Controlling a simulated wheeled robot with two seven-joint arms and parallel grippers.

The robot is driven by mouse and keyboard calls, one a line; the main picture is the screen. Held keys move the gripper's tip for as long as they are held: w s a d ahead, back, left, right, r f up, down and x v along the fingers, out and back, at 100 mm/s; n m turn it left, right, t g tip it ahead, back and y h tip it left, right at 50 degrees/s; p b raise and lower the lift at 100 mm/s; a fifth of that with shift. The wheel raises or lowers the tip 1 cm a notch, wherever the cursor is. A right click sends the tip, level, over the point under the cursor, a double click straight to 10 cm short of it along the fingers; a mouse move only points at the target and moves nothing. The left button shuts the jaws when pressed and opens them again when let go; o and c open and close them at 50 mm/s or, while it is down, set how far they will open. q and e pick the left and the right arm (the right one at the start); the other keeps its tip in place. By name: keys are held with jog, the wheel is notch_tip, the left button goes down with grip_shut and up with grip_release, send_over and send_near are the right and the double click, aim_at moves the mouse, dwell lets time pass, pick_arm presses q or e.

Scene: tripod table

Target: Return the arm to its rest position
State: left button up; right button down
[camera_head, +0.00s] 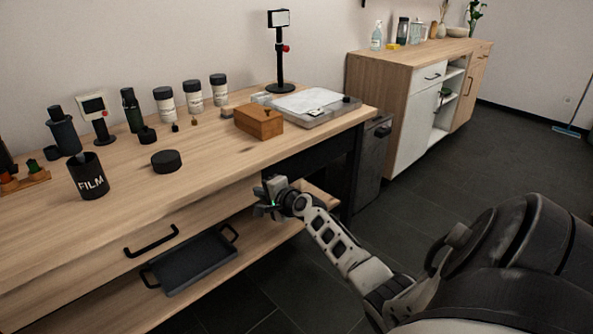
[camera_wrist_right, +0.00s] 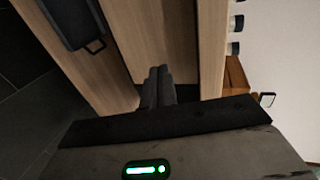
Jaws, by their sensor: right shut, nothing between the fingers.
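My right gripper (camera_head: 270,204) is in front of the wooden table's (camera_head: 215,151) front edge, at the right end of the drawer front and above the lower shelf. Its arm reaches in from the lower right. The fingers are shut with nothing between them, and the closed fingertips (camera_wrist_right: 159,82) also show in the right wrist view. My left gripper is in neither view.
A black tray (camera_head: 192,264) lies on the lower shelf, near the gripper's left. The tabletop holds a film cup (camera_head: 90,178), a black lid (camera_head: 166,161), a wooden box (camera_head: 259,122) and a tripod stand (camera_head: 281,60). Dark floor (camera_head: 440,200) is free at right.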

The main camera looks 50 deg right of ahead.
pick_arm(q)
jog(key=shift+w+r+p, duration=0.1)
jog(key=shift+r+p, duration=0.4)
jog(key=shift+p, duration=0.55)
pick_arm(e)
jog(key=v, duration=0.9)
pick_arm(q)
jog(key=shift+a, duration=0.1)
pick_arm(e)
jog(key=s+a+f+n+g+y+p, duration=0.1)
jog(key=s+a+f+n, duration=0.1)
jog(key=s+a+n, duration=0.45)
jog(key=s+a+f+n+g+y+p, duration=0.1)
jog(key=a+f+n+g+y+p, duration=0.2)
jog(key=a, duration=0.7)
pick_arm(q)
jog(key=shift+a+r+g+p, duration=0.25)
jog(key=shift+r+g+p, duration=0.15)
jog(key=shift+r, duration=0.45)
pick_arm(e)
jog(key=s+a+r+n, duration=0.2)
jog(key=s+a+n, duration=0.3)
jog(key=a, duration=0.3)
jog(key=s+a+r+n+y, duration=0.1)
jog(key=s+a+r+n, duration=0.1)
jog(key=s+a+n, duration=0.4)
jog(key=a+n, duration=0.1)
jog(key=a, duration=0.1)
jog(key=shift+s+a, duration=0.2)
jog(key=shift+a, duration=0.2)
